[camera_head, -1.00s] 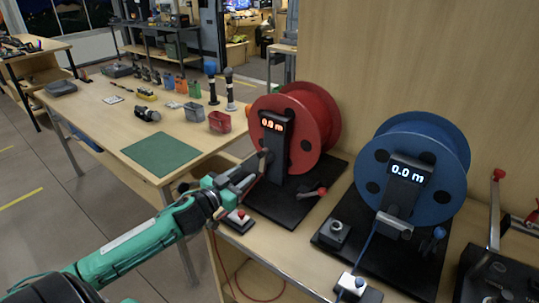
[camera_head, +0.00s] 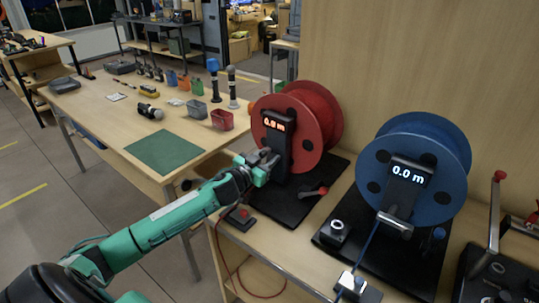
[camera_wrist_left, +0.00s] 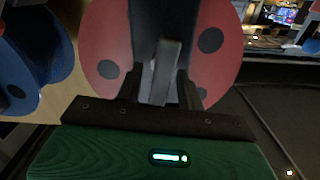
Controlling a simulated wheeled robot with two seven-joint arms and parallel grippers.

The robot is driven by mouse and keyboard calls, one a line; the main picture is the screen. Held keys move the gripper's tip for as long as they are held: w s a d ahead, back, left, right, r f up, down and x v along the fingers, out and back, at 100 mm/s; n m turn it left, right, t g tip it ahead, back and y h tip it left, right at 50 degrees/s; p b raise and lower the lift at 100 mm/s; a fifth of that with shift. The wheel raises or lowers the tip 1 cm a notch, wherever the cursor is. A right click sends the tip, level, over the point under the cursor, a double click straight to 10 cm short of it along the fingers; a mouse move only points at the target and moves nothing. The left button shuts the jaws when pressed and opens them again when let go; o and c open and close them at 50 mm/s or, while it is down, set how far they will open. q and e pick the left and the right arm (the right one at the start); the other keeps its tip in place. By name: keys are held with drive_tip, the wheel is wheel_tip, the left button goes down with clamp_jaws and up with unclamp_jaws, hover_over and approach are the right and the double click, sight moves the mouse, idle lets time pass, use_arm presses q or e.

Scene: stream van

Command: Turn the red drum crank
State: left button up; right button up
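The red drum (camera_head: 325,112) stands on a black base, with a dark upright post (camera_head: 278,150) and a display in front that seems to read 0.0 m. A short crank with a red knob (camera_head: 322,190) sits low on its right front. My left gripper (camera_head: 270,160) is at the front of the post, up and left of the red knob and apart from it. In the left wrist view, its dark fingers (camera_wrist_left: 160,90) stand apart on either side of a grey metal piece before the drum; contact is unclear. My right gripper is out of view.
A blue drum (camera_head: 440,150) reading 0.0 m stands to the right on its own base. A small box with a red button (camera_head: 243,213) is below my gripper, near the bench edge. A table with a green mat (camera_head: 165,151), bins and microphones is at left.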

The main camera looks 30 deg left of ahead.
use_arm(q)
drive_tip(key=shift+w+d, duration=0.1)
drive_tip(key=shift+w, duration=0.4)
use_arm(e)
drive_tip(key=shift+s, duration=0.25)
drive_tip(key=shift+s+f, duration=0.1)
use_arm(q)
clamp_jaws()
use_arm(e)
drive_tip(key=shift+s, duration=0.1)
use_arm(q)
drive_tip(key=shift+m, duration=0.3)
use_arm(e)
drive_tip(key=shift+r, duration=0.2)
